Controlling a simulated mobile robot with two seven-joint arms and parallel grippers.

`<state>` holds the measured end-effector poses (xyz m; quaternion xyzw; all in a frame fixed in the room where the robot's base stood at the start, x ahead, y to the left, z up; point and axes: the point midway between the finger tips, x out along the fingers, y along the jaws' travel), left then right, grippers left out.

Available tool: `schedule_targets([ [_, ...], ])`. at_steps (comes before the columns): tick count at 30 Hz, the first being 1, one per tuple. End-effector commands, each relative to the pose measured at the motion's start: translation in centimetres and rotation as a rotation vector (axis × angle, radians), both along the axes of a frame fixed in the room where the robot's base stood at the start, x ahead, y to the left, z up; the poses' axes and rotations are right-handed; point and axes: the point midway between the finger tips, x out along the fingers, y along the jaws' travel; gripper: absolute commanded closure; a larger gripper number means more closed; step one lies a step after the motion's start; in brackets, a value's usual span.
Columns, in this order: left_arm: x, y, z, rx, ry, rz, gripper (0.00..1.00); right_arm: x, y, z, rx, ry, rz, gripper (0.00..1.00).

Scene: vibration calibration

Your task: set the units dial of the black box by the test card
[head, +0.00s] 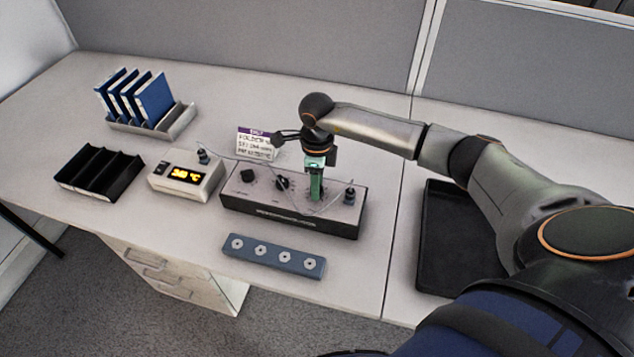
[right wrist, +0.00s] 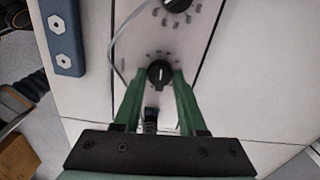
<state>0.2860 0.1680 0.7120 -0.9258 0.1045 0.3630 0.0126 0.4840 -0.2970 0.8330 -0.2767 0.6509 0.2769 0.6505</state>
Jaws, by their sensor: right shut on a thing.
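The black box (head: 290,216) stands on the desk with a grey top panel that carries black dials in a row. My right gripper (head: 316,196) points down over the rightmost dial. In the right wrist view its green fingers are shut on this dial (right wrist: 159,73), one on each side, with tick marks around it. The middle dial (head: 282,183) and left dial (head: 247,176) are free. Dial labels are too small to read. The test card (head: 256,144), white with a purple header, stands behind the box; its text is blurred. My left gripper is out of view.
A cable plug (head: 349,194) stands at the box's right end, close to the gripper. A display unit (head: 187,180) with yellow digits is to the left. A blue strip (head: 273,256) lies in front. A black tray (head: 450,240) lies right, a black organizer (head: 99,172) left.

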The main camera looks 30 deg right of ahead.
Motion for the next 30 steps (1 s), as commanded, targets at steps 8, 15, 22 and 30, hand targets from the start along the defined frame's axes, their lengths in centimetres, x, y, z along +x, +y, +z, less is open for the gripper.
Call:
schedule_targets([
  [8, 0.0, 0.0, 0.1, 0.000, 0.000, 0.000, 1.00, 0.0, 0.0, 0.1, 0.001, -0.001, -0.249, 1.00],
  [15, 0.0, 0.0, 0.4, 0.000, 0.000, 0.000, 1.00, 0.0, 0.0, 0.1, 0.000, 0.000, -0.477, 1.00],
  [22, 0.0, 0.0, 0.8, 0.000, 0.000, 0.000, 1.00, 0.0, 0.0, 0.1, 0.000, 0.000, -0.696, 1.00],
  [30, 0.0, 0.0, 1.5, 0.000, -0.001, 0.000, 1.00, 0.0, 0.0, 0.2, -0.001, 0.000, -0.951, 1.00],
])
